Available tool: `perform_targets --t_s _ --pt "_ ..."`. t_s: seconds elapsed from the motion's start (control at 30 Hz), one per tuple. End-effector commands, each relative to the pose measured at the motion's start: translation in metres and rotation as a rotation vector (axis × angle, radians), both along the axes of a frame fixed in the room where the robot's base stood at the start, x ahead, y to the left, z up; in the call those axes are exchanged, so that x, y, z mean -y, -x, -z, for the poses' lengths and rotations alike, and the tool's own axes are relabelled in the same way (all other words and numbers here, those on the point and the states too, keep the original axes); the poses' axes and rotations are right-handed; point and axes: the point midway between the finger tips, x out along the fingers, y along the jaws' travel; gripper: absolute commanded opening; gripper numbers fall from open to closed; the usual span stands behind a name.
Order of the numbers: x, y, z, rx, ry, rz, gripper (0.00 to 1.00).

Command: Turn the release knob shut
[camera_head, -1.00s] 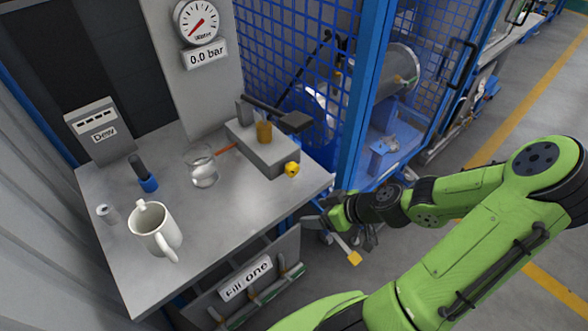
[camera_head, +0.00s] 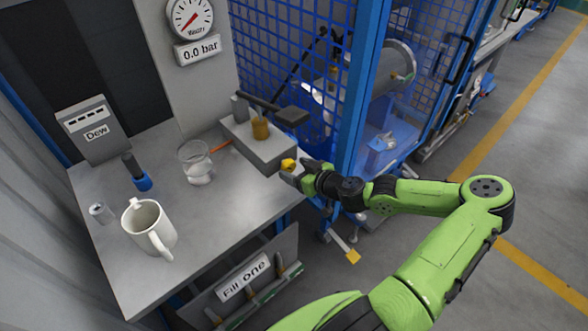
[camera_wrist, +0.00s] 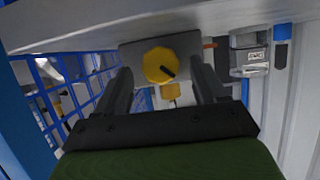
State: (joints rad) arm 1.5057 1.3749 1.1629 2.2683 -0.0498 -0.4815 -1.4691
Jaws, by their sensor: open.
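The yellow release knob (camera_head: 288,164) sits on the near end of a grey pump block (camera_head: 265,152) on the bench. In the wrist view the round knob (camera_wrist: 159,65) faces me, with a dark mark running from its middle toward the lower right. My gripper (camera_head: 302,174) is at the knob, with its fingers pointing at it. In the wrist view the fingers of my open gripper (camera_wrist: 162,84) stand to the left and right of the knob, with a visible gap on each side. I cannot tell how deep the knob is between them.
A dark pump lever (camera_head: 272,109) and a brass cylinder (camera_head: 260,129) top the block. A gauge (camera_head: 190,17) stands above a 0.0 bar display (camera_head: 198,50). A glass (camera_head: 196,163), a white mug (camera_head: 149,228) and a blue-based tool (camera_head: 140,178) stand left. A blue frame post (camera_head: 362,90) rises right.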

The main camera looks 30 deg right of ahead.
Motion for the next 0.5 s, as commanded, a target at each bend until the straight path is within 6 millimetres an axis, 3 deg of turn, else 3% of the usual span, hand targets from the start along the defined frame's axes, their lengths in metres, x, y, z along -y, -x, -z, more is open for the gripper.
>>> perform_targets --t_s 0.13,0.37,0.5 --pt "-0.0026 -0.0114 0.0052 -0.001 -0.001 0.0 0.71" --pt "-0.0027 -0.0122 0.0055 -0.001 0.0 0.0 0.71" --pt "-0.0027 -0.012 0.0054 -0.001 0.0 0.0 0.51"
